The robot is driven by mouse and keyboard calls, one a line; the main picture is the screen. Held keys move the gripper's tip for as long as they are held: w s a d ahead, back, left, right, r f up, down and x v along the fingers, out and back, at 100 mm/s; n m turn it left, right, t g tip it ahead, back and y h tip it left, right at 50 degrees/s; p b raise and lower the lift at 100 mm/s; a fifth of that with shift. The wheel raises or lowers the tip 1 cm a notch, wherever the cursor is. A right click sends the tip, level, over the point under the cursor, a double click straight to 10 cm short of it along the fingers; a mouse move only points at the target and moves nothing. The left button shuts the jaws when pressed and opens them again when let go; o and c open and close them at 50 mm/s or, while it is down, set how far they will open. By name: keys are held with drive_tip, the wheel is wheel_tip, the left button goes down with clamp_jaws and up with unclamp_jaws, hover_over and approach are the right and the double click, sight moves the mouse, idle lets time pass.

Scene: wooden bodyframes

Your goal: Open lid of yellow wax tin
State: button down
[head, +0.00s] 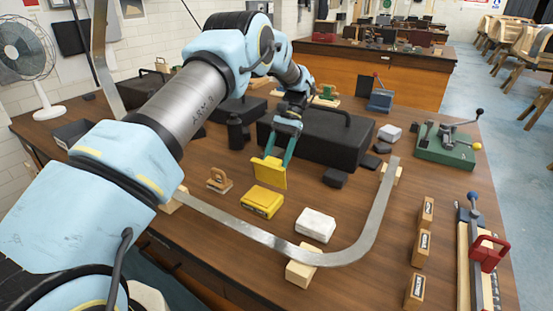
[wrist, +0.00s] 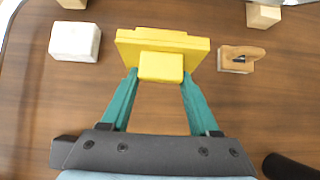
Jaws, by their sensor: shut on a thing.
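The yellow wax tin (head: 262,203) lies on the wooden table in front of a black case. Its yellow lid (head: 269,173) stands steeply tilted up over the tin's back edge, and I cannot tell whether the two touch there. My gripper (head: 278,152) reaches down from behind and is shut on the lid. In the wrist view, the green fingers of my gripper (wrist: 160,75) close on both sides of a small yellow block on the lid (wrist: 130,48). The lid and block hide much of what lies beyond in that view.
A white block (head: 316,225) sits right of the tin, and a small wooden tool (head: 219,180) sits left. A bent metal strip (head: 335,258) curves around the front on wooden blocks. The black case (head: 325,138) stands close behind.

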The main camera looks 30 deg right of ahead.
drive_tip(key=shift+c, duration=2.4)
unclamp_jaws()
drive_tip(key=shift+s+a+f, duration=0.1)
drive_tip(key=shift+f, duration=0.2)
drive_tip(key=o, duration=0.4)
drive_tip(key=shift+r, duration=0.15)
drive_tip(key=shift+c, duration=0.2)
drive_tip(key=shift+r, duration=0.1)
drive_tip(key=shift+w+d+r, duration=0.1)
drive_tip(key=shift+w+d, duration=0.1)
drive_tip(key=shift+d, duration=0.05)
drive_tip(key=b+v, duration=0.2)
drive_tip(key=v, duration=0.5)
drive_tip(key=shift+s, duration=0.15)
